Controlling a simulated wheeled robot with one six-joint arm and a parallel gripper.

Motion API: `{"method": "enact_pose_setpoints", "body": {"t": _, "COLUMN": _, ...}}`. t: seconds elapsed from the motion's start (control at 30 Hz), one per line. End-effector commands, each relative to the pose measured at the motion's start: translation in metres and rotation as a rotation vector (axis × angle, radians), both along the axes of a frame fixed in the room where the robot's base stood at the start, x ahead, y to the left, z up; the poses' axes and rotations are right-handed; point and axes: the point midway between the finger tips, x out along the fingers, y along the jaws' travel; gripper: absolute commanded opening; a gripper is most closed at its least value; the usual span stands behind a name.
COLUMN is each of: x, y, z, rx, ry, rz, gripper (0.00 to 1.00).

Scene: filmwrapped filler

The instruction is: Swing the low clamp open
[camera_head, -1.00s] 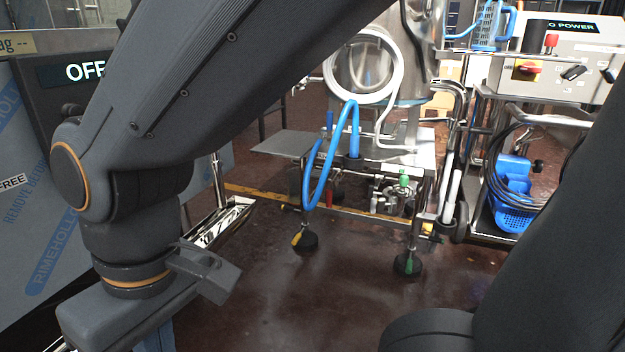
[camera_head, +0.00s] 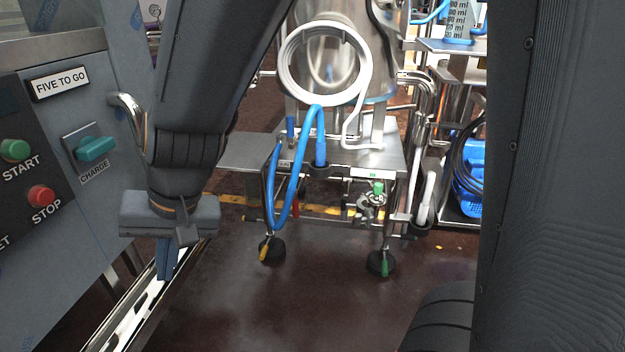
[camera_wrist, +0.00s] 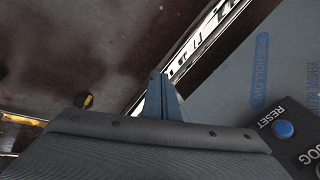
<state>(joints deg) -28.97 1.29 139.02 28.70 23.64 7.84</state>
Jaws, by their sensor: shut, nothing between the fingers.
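My gripper (camera_head: 164,274) hangs at the left in the head view, with its blue fingers pointing down beside the blue-grey machine. In the wrist view its fingers (camera_wrist: 159,82) are together with nothing between them. A small metal fitting with clamp-like parts (camera_head: 370,206) sits low under the steel cart's top, by a green handle (camera_head: 379,188); it looks like the low clamp, but it is too small to tell whether it is open or shut. My gripper is well to the left of it and touches nothing there. The fitting does not show clearly in the wrist view.
The steel cart (camera_head: 360,157) carries a tank with a coiled white hose (camera_head: 288,62); a blue hose (camera_head: 272,190) loops down its front. The blue-grey machine (camera_head: 95,235) with buttons stands close at left. A metal rail (camera_head: 135,310) runs along its foot. The floor before the cart is clear.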

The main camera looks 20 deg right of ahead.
Motion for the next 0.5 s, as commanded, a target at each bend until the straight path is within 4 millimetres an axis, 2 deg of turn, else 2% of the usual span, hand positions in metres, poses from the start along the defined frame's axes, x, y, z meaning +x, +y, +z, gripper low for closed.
{"method": "enact_pose_setpoints", "body": {"t": 0.03, "x": 0.024, "y": -0.008, "z": 0.007, "rx": 0.017, "ry": 0.0, "rz": -0.123, "gripper": 0.0}}
{"method": "enact_pose_setpoints", "body": {"t": 0.1, "x": 0.059, "y": -0.022, "z": 0.006, "rx": 0.044, "ry": -0.015, "rz": -0.294, "gripper": 0.0}}
{"method": "enact_pose_setpoints", "body": {"t": 0.17, "x": 0.087, "y": -0.039, "z": 0.004, "rx": 0.058, "ry": -0.03, "rz": -0.44, "gripper": 0.0}}
{"method": "enact_pose_setpoints", "body": {"t": 0.2, "x": 0.105, "y": -0.053, "z": 0.001, "rx": 0.063, "ry": -0.041, "rz": -0.539, "gripper": 0.0}}
{"method": "enact_pose_setpoints", "body": {"t": 0.27, "x": 0.128, "y": -0.079, "z": -0.004, "rx": 0.066, "ry": -0.059, "rz": -0.686, "gripper": 0.0}}
{"method": "enact_pose_setpoints", "body": {"t": 0.37, "x": 0.158, "y": -0.13, "z": -0.015, "rx": 0.054, "ry": -0.096, "rz": -0.933, "gripper": 0.0}}
{"method": "enact_pose_setpoints", "body": {"t": 0.4, "x": 0.166, "y": -0.154, "z": -0.021, "rx": 0.044, "ry": -0.113, "rz": -1.032, "gripper": 0.0}}
{"method": "enact_pose_setpoints", "body": {"t": 0.47, "x": 0.174, "y": -0.191, "z": -0.029, "rx": 0.022, "ry": -0.14, "rz": -1.179, "gripper": 0.0}}
{"method": "enact_pose_setpoints", "body": {"t": 0.5, "x": 0.176, "y": -0.217, "z": -0.035, "rx": 0.004, "ry": -0.157, "rz": -1.273, "gripper": 0.0}}
